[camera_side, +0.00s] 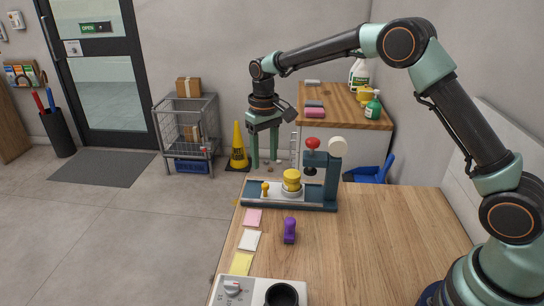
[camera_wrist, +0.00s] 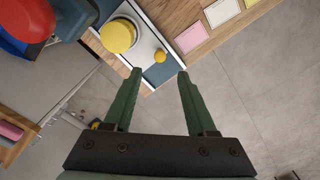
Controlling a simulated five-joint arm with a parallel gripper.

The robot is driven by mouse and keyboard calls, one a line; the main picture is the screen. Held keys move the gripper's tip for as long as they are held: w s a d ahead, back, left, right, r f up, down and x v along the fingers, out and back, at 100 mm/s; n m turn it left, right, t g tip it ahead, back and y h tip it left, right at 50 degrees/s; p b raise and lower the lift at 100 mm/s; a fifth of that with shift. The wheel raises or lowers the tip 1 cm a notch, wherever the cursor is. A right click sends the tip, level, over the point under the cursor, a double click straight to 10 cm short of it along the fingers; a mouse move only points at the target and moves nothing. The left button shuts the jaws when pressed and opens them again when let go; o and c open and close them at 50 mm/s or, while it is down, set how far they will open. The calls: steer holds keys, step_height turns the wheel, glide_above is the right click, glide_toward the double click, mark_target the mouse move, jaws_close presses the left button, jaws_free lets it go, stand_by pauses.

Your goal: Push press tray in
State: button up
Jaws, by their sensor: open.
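The press (camera_side: 333,172) is a dark teal stand on the far end of the wooden counter. Its light tray (camera_side: 277,188) sticks out to the left of the press head. A small yellow knob (camera_side: 265,189) stands near the tray's outer end, and a yellow round piece (camera_side: 291,180) sits farther in. In the wrist view the knob (camera_wrist: 160,56) shows just beyond my fingertips, with the yellow piece (camera_wrist: 119,36) at upper left. My gripper (camera_side: 264,163) points down, open and empty, by the tray's outer end. Its fingers (camera_wrist: 160,74) appear apart from the knob.
The press has a red ball (camera_side: 312,143) on top. A purple stamp-like object (camera_side: 289,231) and pink, white and yellow paper notes (camera_side: 241,263) lie in front. A back counter (camera_side: 345,104) holds bottles. Open floor is at left.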

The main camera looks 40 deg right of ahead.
mark_target(265, 184)
step_height(265, 184, down, 8)
stand_by(0.5)
jaws_close()
steer(key=shift+r, duration=0.1)
stand_by(1.1)
